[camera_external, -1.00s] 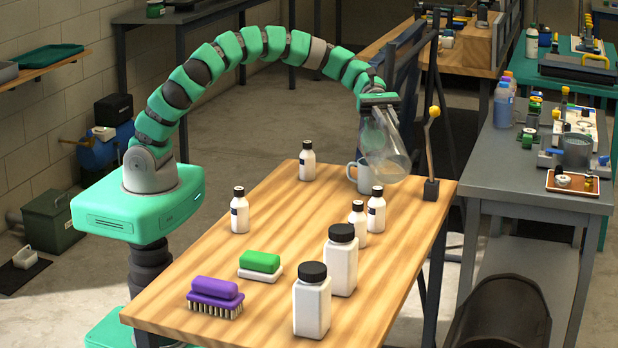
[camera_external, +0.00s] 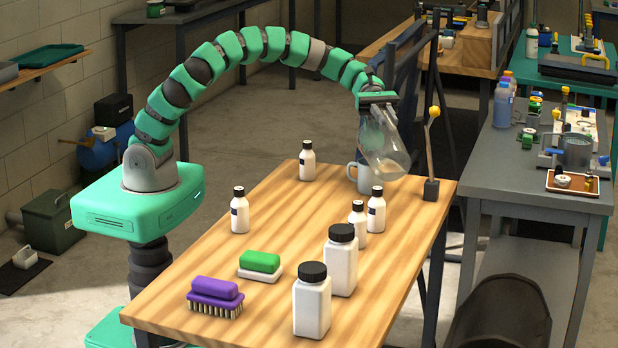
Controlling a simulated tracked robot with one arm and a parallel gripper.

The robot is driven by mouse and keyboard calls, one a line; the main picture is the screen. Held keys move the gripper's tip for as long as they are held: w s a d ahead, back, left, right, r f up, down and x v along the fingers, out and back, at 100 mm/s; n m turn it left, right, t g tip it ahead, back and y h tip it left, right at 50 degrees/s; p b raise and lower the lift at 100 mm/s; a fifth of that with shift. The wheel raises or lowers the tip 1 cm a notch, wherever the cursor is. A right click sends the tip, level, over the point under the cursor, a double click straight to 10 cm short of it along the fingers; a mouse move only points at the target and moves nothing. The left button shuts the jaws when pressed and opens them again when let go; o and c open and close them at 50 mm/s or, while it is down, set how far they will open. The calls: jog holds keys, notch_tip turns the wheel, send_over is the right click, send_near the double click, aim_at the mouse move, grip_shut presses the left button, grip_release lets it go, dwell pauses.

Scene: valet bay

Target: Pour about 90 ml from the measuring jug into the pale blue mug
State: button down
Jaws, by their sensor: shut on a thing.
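The measuring jug (camera_external: 384,152) is clear and tilted, its lower end toward the right, with a little tan liquid showing low in it. My gripper (camera_external: 377,100) is shut on the jug near its upper end and holds it above the far right part of the table. The pale blue mug (camera_external: 363,178) stands upright on the table just below and behind the jug. The jug covers part of the mug. I cannot tell whether liquid is flowing or what is in the mug.
On the wooden table (camera_external: 290,225), small black-capped bottles (camera_external: 307,160) stand near the mug. A lever post (camera_external: 431,188) stands right of the jug. Two large white bottles (camera_external: 312,300), a green sponge block (camera_external: 260,262) and a purple brush (camera_external: 215,292) are nearer. The table's middle is clear.

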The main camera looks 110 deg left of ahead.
aim_at(392, 124)
jog(key=shift+s+a+r+h+p, duration=0.3)
jog(key=shift+s+a, duration=0.05)
jog(key=shift+a, duration=0.2)
dwell(0.6)
jog(key=shift+w+d+f+y+b, duration=0.3)
jog(key=shift+w+d+b, duration=0.1)
jog(key=shift+d, duration=0.15)
jog(key=shift+w+d+f+y+b, duration=0.3)
jog(key=shift+w+d+b, duration=0.1)
jog(key=shift+d, duration=0.15)
jog(key=shift+w+d+r+g+p, duration=0.1)
jog(key=shift+w+d+g+p, duration=0.15)
jog(key=shift+p, duration=0.35)
jog(key=p, duration=0.2)
jog(key=d+f+g+y+p, duration=0.1)
jog(key=p, duration=0.1)
jog(key=shift+w+d, duration=0.15)
jog(key=shift+w, duration=0.15)
jog(key=shift+w+d+y+p, duration=0.15)
jog(key=shift+y+p, duration=0.25)
jog(key=shift+p, duration=0.3)
jog(key=shift+d+p, duration=0.1)
jog(key=shift+p, duration=0.3)
jog(key=shift+w+f, duration=0.1)
jog(key=shift+f, duration=0.2)
jog(key=shift+w+d+g+y+p, duration=0.3)
jog(key=shift+y+p, duration=0.2)
jog(key=shift+p, duration=0.4)
